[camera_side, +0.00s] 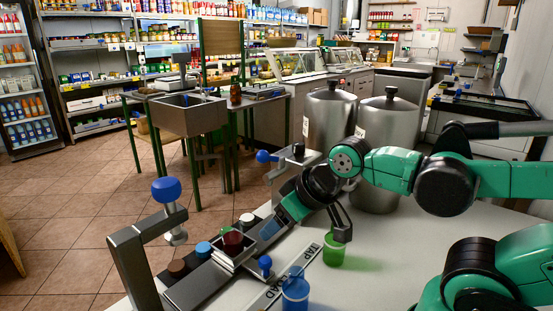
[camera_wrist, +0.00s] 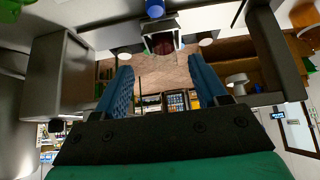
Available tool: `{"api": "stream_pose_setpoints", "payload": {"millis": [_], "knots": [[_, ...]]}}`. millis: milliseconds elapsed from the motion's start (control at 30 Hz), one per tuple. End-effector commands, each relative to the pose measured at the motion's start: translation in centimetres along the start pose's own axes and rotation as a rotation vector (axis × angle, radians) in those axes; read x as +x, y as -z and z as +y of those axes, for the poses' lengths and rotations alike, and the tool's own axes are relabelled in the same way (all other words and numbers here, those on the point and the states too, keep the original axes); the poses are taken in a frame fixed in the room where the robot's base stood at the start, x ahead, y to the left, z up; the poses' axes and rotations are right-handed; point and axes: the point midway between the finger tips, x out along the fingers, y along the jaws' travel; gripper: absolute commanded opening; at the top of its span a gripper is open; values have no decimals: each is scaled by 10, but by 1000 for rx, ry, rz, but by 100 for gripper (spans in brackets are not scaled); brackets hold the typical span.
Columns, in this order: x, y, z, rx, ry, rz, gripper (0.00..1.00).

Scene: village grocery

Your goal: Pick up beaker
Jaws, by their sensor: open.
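It is not certain which vessel is the beaker. A small dark red cup (camera_side: 232,239) sits in a square light-rimmed holder on the grey metal rack. In the wrist view the cup (camera_wrist: 162,43) shows ahead, roughly between the fingers. A green translucent cup (camera_side: 334,252) stands on the white table, right of the rack. A blue translucent bottle (camera_side: 295,291) stands nearer the camera. My gripper (camera_side: 270,226) points down-left towards the rack, close to the dark red cup. Its blue fingers are apart with nothing held between them, as the wrist view (camera_wrist: 158,72) also shows.
The rack (camera_side: 197,288) has an upright post with a blue ball knob (camera_side: 166,189). A "TAP" strip (camera_side: 298,270) lies beside it. Two lidded steel pots (camera_side: 329,118) (camera_side: 385,140) stand behind my arm. The white table is clear at right of the green cup.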

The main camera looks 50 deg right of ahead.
Motion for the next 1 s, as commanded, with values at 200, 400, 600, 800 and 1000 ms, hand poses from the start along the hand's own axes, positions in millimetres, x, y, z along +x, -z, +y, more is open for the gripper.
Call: {"api": "stream_pose_setpoints", "payload": {"millis": [200, 400, 600, 800, 1000], "knots": [[0, 0, 0, 0, 0, 0, 89], [0, 0, 0, 0, 0, 0, 94], [1, 4, 0, -16, 5, -11, 94], [14, 29, 1, -153, 57, -92, 94], [48, 56, 4, -360, 171, -179, 94]]}}
